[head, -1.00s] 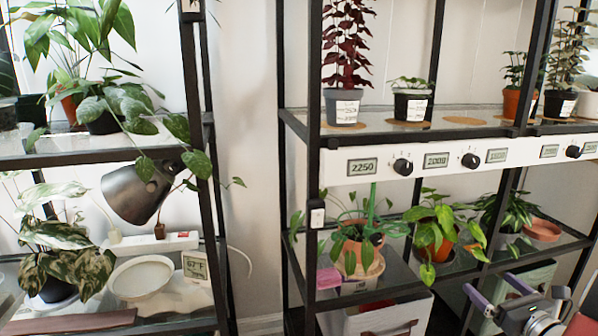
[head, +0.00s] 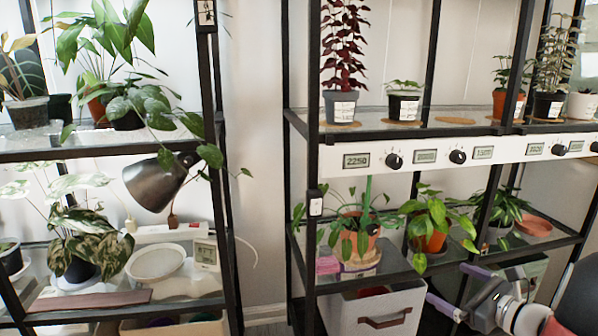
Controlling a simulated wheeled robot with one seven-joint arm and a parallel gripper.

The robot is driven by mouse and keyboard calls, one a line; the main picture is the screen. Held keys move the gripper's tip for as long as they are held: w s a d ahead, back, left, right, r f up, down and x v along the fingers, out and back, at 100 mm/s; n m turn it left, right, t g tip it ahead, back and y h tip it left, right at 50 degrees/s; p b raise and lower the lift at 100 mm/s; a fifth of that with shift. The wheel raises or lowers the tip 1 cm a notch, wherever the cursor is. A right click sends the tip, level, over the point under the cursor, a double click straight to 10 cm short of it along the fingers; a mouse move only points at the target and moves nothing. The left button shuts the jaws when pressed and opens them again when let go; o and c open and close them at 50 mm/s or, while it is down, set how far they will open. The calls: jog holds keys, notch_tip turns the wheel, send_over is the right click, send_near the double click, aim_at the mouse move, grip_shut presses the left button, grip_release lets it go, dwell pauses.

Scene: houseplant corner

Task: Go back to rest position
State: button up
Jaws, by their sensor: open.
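My gripper (head: 449,283) shows at the lower right of the head view. Its two purple-sided fingers point left and are spread apart, with nothing seen between them. In the picture it lies in front of the lower part of the right rack, to the right of a pale fabric bin (head: 375,312). Whether it touches the rack or bin cannot be told. My wrist runs off toward the lower right corner.
The right black rack (head: 308,262) holds potted plants on two shelves, with a white dial panel (head: 420,156) between them. The left rack (head: 226,262) holds plants, a dark lamp (head: 150,186), a white dish (head: 156,262) and a thermometer (head: 206,254). A bare wall gap separates the racks.

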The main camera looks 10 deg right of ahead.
jog(key=s+a+r+n+g+p, duration=0.1)
jog(key=s+a+n+g, duration=0.15)
jog(key=a+n, duration=0.35)
jog(key=s+a+r+n+g+y+p, duration=0.15)
jog(key=a+n+g, duration=0.25)
jog(key=a, duration=0.5)
jog(key=s+a+r+n+g, duration=0.1)
jog(key=s+a+n+g, duration=0.25)
jog(key=a, duration=0.35)
jog(key=s+a+r+n+h+p, duration=0.1)
jog(key=s+r+n+h, duration=0.1)
jog(key=s+n, duration=0.3)
jog(key=s+a+r+n+h+p, duration=0.1)
jog(key=s+n+h, duration=0.4)
jog(key=n, duration=0.5)
jog(key=shift+s+a+r+t+p, duration=0.3)
jog(key=shift+s+a+r+t, duration=0.15)
jog(key=shift+s+r, duration=0.1)
jog(key=shift+d+n+h, duration=0.1)
jog(key=shift+n+h, duration=0.15)
